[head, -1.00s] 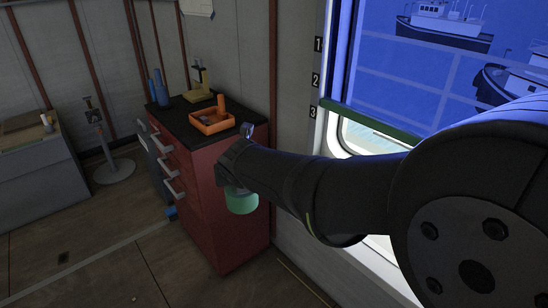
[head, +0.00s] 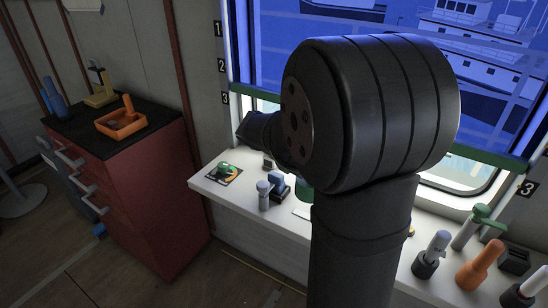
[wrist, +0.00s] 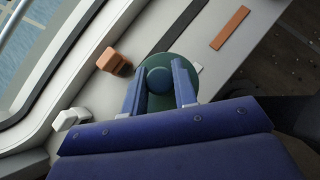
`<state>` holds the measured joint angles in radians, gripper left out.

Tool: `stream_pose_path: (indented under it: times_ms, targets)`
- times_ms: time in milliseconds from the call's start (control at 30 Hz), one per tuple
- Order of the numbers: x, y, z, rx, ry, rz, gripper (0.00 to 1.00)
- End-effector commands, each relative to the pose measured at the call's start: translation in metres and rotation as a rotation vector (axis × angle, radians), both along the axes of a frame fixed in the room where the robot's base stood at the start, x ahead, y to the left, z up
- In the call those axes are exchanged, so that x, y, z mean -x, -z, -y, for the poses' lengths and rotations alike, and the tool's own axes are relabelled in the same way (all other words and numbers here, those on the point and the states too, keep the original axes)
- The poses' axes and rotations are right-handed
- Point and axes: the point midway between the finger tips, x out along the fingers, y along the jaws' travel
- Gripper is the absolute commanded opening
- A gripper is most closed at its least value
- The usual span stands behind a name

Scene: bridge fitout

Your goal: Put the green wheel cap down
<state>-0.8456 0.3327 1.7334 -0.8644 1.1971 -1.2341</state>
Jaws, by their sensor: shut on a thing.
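The green wheel cap (wrist: 157,98) is a dark green disc with a round blue-green knob in its middle. In the wrist view my gripper (wrist: 160,82) has its two blue fingers closed on either side of that knob. The cap appears over the white counter; I cannot tell whether it touches it. In the head view a patch of green (head: 305,191) beside my arm is probably the cap. My arm hides the rest of it and most of the gripper there.
The white counter (head: 236,205) under the window holds a green-topped piece on a card (head: 226,169), a grey-capped post (head: 263,195) and several handles at right. In the wrist view an orange block (wrist: 113,62) stands near the cap. A red cabinet (head: 150,205) with an orange tray (head: 121,124) is at left.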

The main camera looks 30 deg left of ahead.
Motion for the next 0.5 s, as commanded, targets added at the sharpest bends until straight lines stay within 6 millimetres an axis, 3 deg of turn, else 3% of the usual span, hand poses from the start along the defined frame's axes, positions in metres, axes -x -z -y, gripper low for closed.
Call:
stream_pose_path:
  times_ms: [167,500]
  targets:
    - [0.000,0.016,0.021,0.001,0.103,-0.001,0.00]
    - [0.001,0.045,0.022,0.001,0.112,-0.002,0.00]
